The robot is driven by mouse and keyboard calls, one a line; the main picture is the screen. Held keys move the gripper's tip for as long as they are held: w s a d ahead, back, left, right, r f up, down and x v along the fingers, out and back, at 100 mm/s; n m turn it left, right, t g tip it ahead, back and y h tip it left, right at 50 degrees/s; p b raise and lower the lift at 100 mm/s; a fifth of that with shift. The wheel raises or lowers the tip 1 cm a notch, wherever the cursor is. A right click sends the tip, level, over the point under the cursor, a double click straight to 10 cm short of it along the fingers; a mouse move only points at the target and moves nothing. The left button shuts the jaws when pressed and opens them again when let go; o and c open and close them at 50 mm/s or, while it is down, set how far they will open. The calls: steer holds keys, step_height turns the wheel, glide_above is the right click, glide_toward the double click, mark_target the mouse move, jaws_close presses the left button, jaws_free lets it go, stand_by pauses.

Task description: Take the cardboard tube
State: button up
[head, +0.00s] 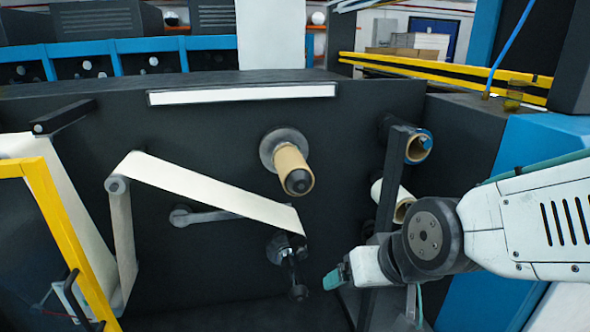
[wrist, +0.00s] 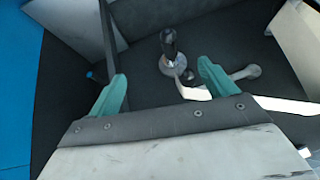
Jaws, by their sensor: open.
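A brown cardboard tube (head: 290,164) sits on a dark spindle with a grey round flange, on the upper middle of the machine's dark front panel. The spindle's dark end sticks out of the tube. My gripper (head: 336,278) is low and to the right of this tube in the head view, well apart from it. In the wrist view my gripper (wrist: 163,82) shows two teal fingers spread apart with nothing between them. The tube on the upper spindle cannot be made out in the wrist view.
A bare lower spindle (head: 292,268) is left of my gripper; it also shows in the wrist view (wrist: 170,45). A white web (head: 210,190) runs left over a roller. Another brown tube (head: 418,147) and a pale roll (head: 402,207) are at right, behind a dark post (head: 388,190).

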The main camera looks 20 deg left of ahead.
mark_target(302, 181)
steer(key=w+a+r+t+y, duration=0.1)
steer(key=w+a+t+y, duration=0.15)
steer(key=a, duration=0.75)
steer(key=w+a+r+m+t, duration=0.1)
steer(key=r+t, duration=0.1)
steer(key=r, duration=0.1)
steer(key=w+r+t+y, duration=0.1)
steer(key=w+r+t, duration=0.1)
steer(key=r+t, duration=0.1)
steer(key=w+a+r+m+t, duration=0.1)
steer(key=w+r+t, duration=0.1)
steer(key=r+t, duration=0.1)
steer(key=shift+w+a+r+m+y, duration=0.1)
steer(key=shift+a+r+m+y, duration=0.05)
steer(key=shift+a+m+y, duration=0.2)
steer(key=shift+w+r, duration=0.25)
steer(key=x, duration=0.7)
steer(key=shift+w+f, duration=0.2)
steer(key=shift+w, duration=0.05)
steer(key=c, duration=1.1)
